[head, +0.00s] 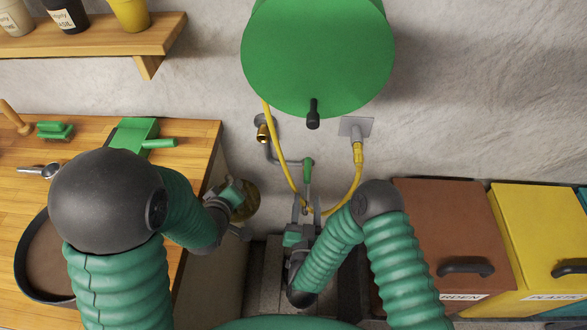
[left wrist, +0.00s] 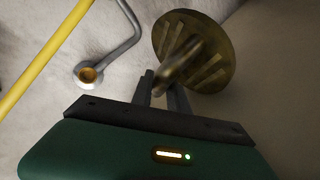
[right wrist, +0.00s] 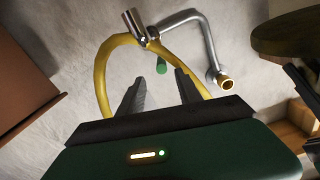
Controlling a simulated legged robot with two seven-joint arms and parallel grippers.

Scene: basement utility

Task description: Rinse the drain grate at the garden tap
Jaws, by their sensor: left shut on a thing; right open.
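The drain grate (head: 252,203) is a round, slotted, brass-coloured disc. The garden tap is a grey bent pipe on the wall with a brass outlet (head: 263,133) and a green lever (head: 308,172). The grate is apart from the outlet, lower in the head view. My right gripper (right wrist: 156,78) is open and empty, with the green lever (right wrist: 162,66) just beyond its fingertips.
A yellow hose (head: 355,180) loops beside the tap from the green reel (head: 318,55). A wooden bench (head: 200,140) with a black pan (head: 35,255) stands left. Brown (head: 450,225) and yellow (head: 540,230) bins stand right. Bare wall lies behind the tap.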

